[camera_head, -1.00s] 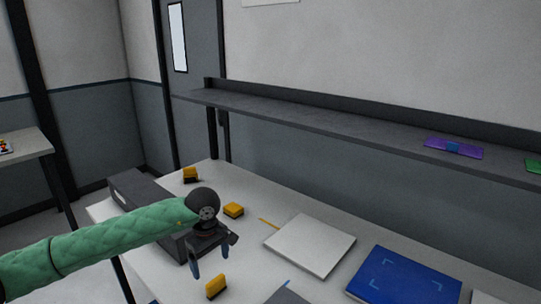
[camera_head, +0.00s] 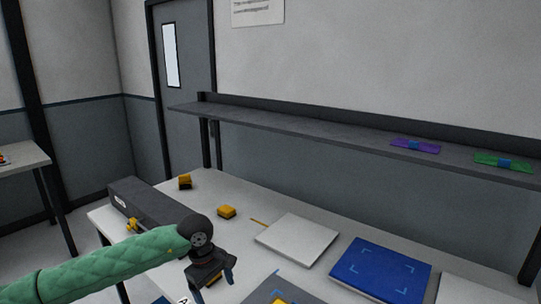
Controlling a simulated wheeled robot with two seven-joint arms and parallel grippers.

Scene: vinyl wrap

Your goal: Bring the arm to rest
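My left arm, in a green quilted sleeve, comes in from the lower left of the head view. Its gripper (camera_head: 215,284) points down over the near left part of the white table (camera_head: 215,188). Its two blue-grey fingers look apart, with nothing visible between them. My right gripper is out of view.
A long dark box (camera_head: 147,203) lies at the table's left end. Yellow-and-black blocks (camera_head: 227,211) and (camera_head: 185,181) stand behind the gripper. A white panel (camera_head: 297,239) and a blue panel (camera_head: 380,269) lie to the right. A shelf (camera_head: 300,133) with purple (camera_head: 415,146) and green (camera_head: 503,161) packs spans the back.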

